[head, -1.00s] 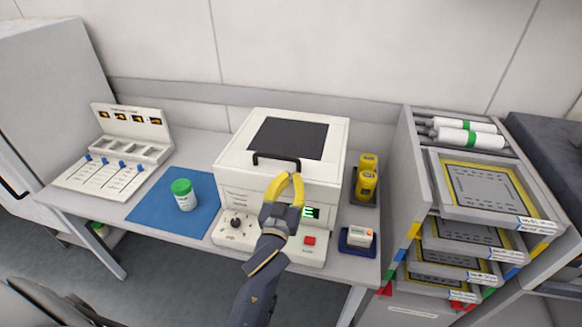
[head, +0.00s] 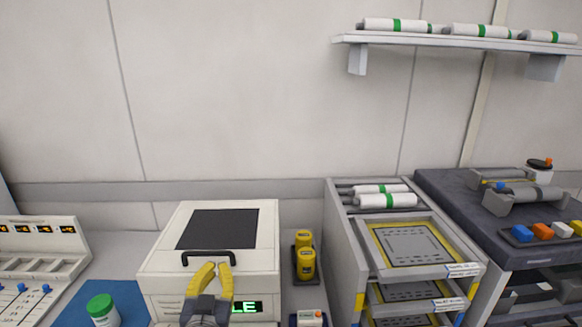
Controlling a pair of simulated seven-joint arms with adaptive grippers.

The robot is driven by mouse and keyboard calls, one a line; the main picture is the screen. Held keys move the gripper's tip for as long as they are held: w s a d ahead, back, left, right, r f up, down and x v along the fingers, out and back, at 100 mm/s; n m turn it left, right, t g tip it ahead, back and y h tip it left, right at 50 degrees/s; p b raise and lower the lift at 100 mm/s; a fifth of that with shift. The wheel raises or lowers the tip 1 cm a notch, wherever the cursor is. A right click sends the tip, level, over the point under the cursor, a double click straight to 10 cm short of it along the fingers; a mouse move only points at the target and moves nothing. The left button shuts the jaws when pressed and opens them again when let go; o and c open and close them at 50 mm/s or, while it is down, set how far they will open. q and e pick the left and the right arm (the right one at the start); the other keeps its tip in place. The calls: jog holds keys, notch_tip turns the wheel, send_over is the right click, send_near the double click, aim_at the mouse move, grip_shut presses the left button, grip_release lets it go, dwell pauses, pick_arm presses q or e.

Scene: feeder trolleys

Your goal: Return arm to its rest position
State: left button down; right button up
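My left gripper (head: 217,268), with yellow fingers, shows at the bottom of the head view, in front of the white box-shaped machine (head: 159,262). Its fingertips lie in the picture just below the machine's black handle (head: 208,254); I cannot tell whether they touch it. The fingers lean together at the tips with a narrow gap, and nothing shows between them. Whether they are open or shut is not clear. The rest of that arm is cut off by the bottom edge. My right gripper is not in view.
A green-lidded jar (head: 102,310) stands on a blue mat (head: 70,308) at left, beside a white sloped panel (head: 40,240). Yellow containers (head: 305,262) stand right of the machine. A tray rack (head: 345,250), dark bench (head: 460,205) and wall shelf (head: 450,42) are at right.

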pick_arm(q)
jog(key=s+a+f+m+g+y, duration=0.1)
jog(key=s+a+f+m+g, duration=0.4)
jog(key=s+f, duration=0.8)
jog(key=s+a+f+m+g+y, duration=0.15)
jog(key=s+a+f+g, duration=0.4)
jog(key=s+f, duration=0.75)
jog(key=s+d+f+g+h, duration=0.1)
jog(key=d+f+g+h, duration=0.15)
jog(key=f, duration=1.25)
jog(key=s+d+f+g+h, duration=0.1)
jog(key=d+f, duration=0.2)
jog(key=f, duration=1.3)
jog(key=s+f+n+g+h, duration=0.1)
jog(key=s+f+n+g, duration=0.1)
jog(key=s+f, duration=1.8)
jog(key=shift+s+d+g+h, duration=0.15)
jog(key=shift+s+g+h, duration=0.15)
jog(key=shift+s, duration=0.85)
jog(key=shift+f+n, duration=0.1)
jog(key=shift+n, duration=0.25)
